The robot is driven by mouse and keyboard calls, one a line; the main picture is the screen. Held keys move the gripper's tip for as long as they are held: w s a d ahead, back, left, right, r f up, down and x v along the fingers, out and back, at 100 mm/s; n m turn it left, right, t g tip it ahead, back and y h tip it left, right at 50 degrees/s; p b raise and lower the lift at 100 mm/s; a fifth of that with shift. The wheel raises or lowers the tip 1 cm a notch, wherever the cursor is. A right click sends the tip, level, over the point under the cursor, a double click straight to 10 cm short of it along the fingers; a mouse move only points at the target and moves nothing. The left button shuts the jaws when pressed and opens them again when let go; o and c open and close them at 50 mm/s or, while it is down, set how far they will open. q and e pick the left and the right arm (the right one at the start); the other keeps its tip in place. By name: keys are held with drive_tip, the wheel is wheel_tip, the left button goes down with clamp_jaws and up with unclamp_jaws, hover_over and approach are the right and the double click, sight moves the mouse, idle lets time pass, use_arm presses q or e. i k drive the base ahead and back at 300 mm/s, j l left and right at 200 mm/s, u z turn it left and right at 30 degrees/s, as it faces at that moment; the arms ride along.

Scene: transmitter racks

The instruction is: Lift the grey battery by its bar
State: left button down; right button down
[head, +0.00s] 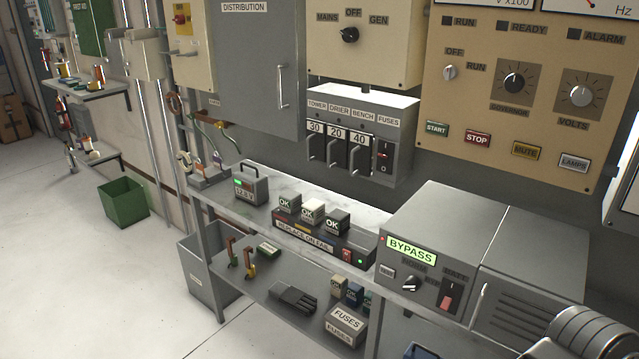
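A small grey box with a dark carrying bar on top (250,187) stands upright at the left end of the grey bench shelf, and it fits the grey battery. Its front has a small lit green display with a reading too small to be sure of. The bar arches over the top and nothing touches it.
Right of the battery, a dark tray (312,240) holds several "OK" blocks. A grey "BYPASS" unit (425,262) fills the bench's right side. Fuse switches (350,145) hang above the bench. A lower shelf holds a "FUSES" box (346,324). Open floor lies left.

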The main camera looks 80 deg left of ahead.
sight(258, 193)
drive_tip(key=u, duration=3.25)
drive_tip(key=i+j+z, duration=0.15)
drive_tip(key=i+j, duration=0.2)
drive_tip(key=i+j+z, duration=0.1)
drive_tip(key=i+j, duration=0.25)
drive_tip(key=j, duration=0.2)
drive_tip(key=i+j+z, duration=0.15)
drive_tip(key=i+j, duration=0.2)
drive_tip(key=j, duration=0.15)
drive_tip(key=i+j+z, duration=0.1)
drive_tip(key=i+j, duration=0.2)
drive_tip(key=j, duration=0.2)
drive_tip(key=i+j+z, duration=0.15)
drive_tip(key=i+j, duration=0.15)
drive_tip(key=j, duration=0.25)
drive_tip(key=i+j+z, duration=0.15)
drive_tip(key=j, duration=0.45)
drive_tip(key=i+j+z, duration=0.1)
drive_tip(key=i+j, duration=0.2)
drive_tip(key=j, duration=0.3)
drive_tip(key=i+j+z, duration=0.15)
drive_tip(key=j, duration=0.5)
drive_tip(key=i+l, duration=0.05)
